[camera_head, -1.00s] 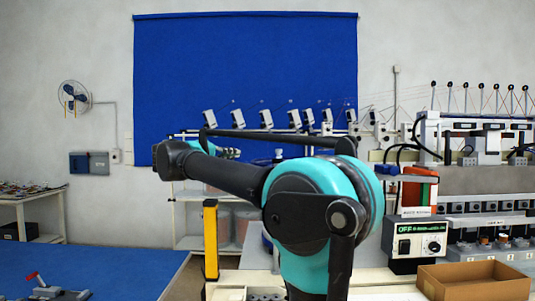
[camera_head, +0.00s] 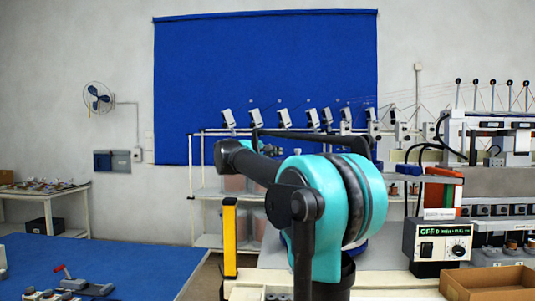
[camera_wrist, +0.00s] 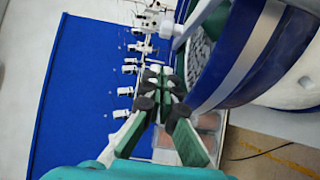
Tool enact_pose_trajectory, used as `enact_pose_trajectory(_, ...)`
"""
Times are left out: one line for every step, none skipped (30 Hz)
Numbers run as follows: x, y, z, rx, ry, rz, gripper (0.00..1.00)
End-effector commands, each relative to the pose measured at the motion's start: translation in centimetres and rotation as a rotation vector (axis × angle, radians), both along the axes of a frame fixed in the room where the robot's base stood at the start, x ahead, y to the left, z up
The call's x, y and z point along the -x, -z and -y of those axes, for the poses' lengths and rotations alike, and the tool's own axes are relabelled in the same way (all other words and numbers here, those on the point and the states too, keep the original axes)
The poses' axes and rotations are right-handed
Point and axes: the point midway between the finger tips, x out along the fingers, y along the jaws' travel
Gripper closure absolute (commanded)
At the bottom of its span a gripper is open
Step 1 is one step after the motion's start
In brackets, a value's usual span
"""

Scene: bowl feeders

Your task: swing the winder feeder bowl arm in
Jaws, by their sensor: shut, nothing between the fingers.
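A large round feeder bowl with a blue wall and a silver band (camera_wrist: 240,55) fills the right of the wrist view, seen close and tilted. Small grey pieces show inside its rim. My gripper (camera_wrist: 168,85) has green finger pads, is shut and holds nothing. It is just left of the bowl's wall; I cannot tell whether it touches. A pale bar (camera_wrist: 182,38) shows by the rim beyond the fingertips, but I cannot tell if it is the bowl arm. In the head view my own arm hides the gripper and most of the bowl.
A control box reading OFF (camera_head: 437,245) and a cardboard box (camera_head: 490,281) are on the bench at right. A yellow post (camera_head: 229,237) stands left of my arm. A blue-topped table (camera_head: 130,262) is at lower left. A blue panel (camera_head: 265,70) hangs on the wall.

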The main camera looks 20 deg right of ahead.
Motion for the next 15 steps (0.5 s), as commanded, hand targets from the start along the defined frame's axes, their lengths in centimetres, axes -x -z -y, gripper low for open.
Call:
enact_pose_trajectory(-0.4,0.0,0.9,0.0,0.004,0.0,1.0)
enact_pose_trajectory(-0.1,0.0,1.4,0.0,0.004,0.0,1.0)
enact_pose_trajectory(0.1,0.0,2.0,0.0,0.004,0.0,1.0)
enact_pose_trajectory(0.3,0.0,2.4,0.0,0.004,0.0,1.0)
enact_pose_trajectory(0.3,0.0,2.7,0.0,0.003,0.0,1.0)
enact_pose_trajectory(0.4,0.0,3.2,0.0,0.002,0.0,1.0)
enact_pose_trajectory(0.5,0.0,3.5,0.0,0.002,0.0,1.0)
enact_pose_trajectory(0.5,0.0,3.7,0.0,0.002,0.0,1.0)
enact_pose_trajectory(0.6,0.0,3.9,0.0,0.002,0.0,1.0)
enact_pose_trajectory(0.6,0.0,4.0,0.0,0.001,0.0,1.0)
enact_pose_trajectory(0.6,0.0,4.2,0.0,0.001,0.0,1.0)
enact_pose_trajectory(0.7,0.0,4.3,0.0,0.0,0.0,1.0)
enact_pose_trajectory(0.7,0.0,4.3,0.0,0.0,0.0,1.0)
enact_pose_trajectory(0.7,0.0,4.4,0.0,0.0,0.0,1.0)
enact_pose_trajectory(0.7,0.0,4.4,-0.001,0.0,0.001,1.0)
